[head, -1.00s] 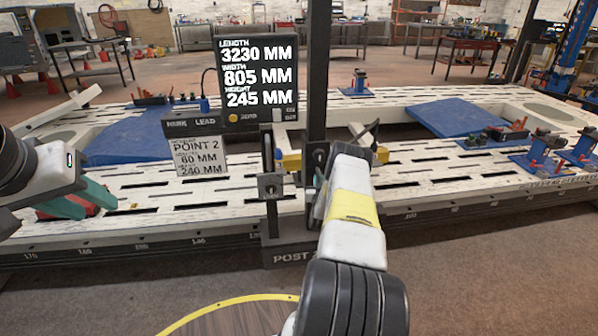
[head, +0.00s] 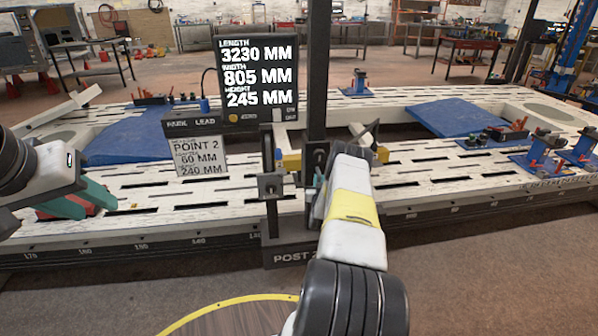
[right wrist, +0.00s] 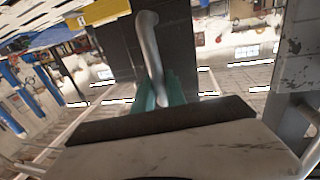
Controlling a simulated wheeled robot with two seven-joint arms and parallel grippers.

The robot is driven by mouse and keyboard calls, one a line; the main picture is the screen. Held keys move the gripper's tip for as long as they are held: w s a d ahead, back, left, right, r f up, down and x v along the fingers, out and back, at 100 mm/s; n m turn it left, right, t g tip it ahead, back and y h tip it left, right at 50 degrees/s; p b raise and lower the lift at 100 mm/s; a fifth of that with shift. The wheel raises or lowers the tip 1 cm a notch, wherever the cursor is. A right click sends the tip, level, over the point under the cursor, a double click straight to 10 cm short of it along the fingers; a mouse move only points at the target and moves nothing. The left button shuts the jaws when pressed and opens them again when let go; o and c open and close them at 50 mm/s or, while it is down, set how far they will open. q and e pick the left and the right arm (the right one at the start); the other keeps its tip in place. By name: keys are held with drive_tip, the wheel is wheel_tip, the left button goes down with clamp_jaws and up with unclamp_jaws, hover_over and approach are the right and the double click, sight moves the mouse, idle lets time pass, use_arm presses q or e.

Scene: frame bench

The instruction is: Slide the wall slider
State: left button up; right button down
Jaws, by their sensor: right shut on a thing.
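A dark upright post (head: 319,75) stands at the near side of the white slotted bench, on a base marked POST. A yellow block (head: 291,161) and a grey metal block (head: 270,184) sit beside the post. My right gripper (right wrist: 162,90) has its teal fingers closed around a curved grey handle (right wrist: 148,45) in front of the dark post. In the head view my right forearm hides most of this grip. My left gripper (head: 82,202) is at the left, over the bench edge, with its teal fingers apart and nothing seen between them.
A display (head: 257,78) reads length 3230, width 805, height 245 mm. A card (head: 199,157) below reads POINT 2, with 240 mm on its last line. Blue plates (head: 455,117) and clamps (head: 545,155) lie on the bench. Floor is clear at front right.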

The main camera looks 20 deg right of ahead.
sight(320, 157)
wheel_tip(320, 157, up, 11)
drive_tip(key=shift+f, duration=0.15)
drive_tip(key=c, duration=1.4)
unclamp_jaws()
drive_tip(key=shift+o, duration=0.2)
drive_tip(key=shift+f, duration=0.1)
drive_tip(key=v, duration=0.7)
drive_tip(key=shift+s+a, duration=0.2)
drive_tip(key=shift+s, duration=0.15)
